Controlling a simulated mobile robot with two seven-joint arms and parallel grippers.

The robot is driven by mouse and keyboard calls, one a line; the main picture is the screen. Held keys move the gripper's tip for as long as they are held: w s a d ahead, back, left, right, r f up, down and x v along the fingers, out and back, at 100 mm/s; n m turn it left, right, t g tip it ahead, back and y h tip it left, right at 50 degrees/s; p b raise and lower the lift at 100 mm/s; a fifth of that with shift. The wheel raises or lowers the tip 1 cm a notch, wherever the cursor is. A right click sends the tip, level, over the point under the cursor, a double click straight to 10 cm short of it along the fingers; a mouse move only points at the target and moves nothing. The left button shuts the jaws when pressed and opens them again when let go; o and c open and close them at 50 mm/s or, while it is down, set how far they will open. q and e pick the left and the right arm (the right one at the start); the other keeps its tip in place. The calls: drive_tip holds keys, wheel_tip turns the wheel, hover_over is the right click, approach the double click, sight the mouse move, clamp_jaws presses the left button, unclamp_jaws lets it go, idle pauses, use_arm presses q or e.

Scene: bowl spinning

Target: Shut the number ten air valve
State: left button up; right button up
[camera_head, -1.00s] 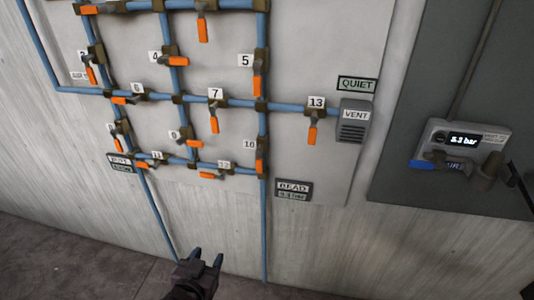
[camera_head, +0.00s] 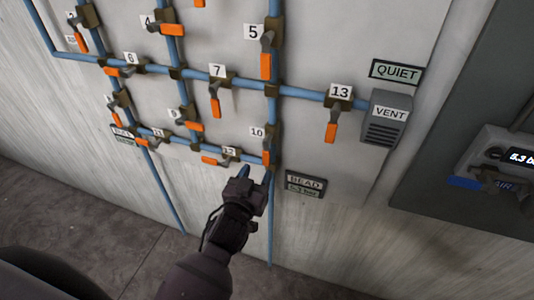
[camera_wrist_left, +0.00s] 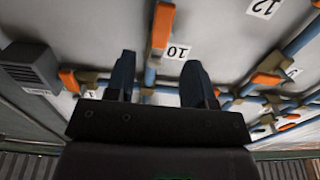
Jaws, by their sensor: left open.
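The number ten valve has an orange handle (camera_head: 266,157) beside its white "10" label (camera_head: 257,132) on the right vertical blue pipe. The handle points down, in line with that pipe. In the left wrist view the orange handle (camera_wrist_left: 161,28) and the upside-down "10" label (camera_wrist_left: 178,51) show beyond the fingers. My left gripper (camera_head: 256,174) is just below the handle in the head view. It is open, with its two dark fingers (camera_wrist_left: 160,78) apart and nothing between them. I cannot tell whether a finger touches the handle. My right gripper is out of view.
Valve 12 (camera_head: 229,152) is close to the left of my gripper, and the DEAD sign (camera_head: 305,183) is to its right. Valve 13 (camera_head: 333,118) and the VENT box (camera_head: 385,118) are further right.

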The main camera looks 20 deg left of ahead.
sight(265, 157)
use_arm(q)
drive_tip(key=w, duration=0.7)
drive_tip(key=shift+w+d, duration=0.1)
drive_tip(key=shift+w, duration=0.2)
clamp_jaws()
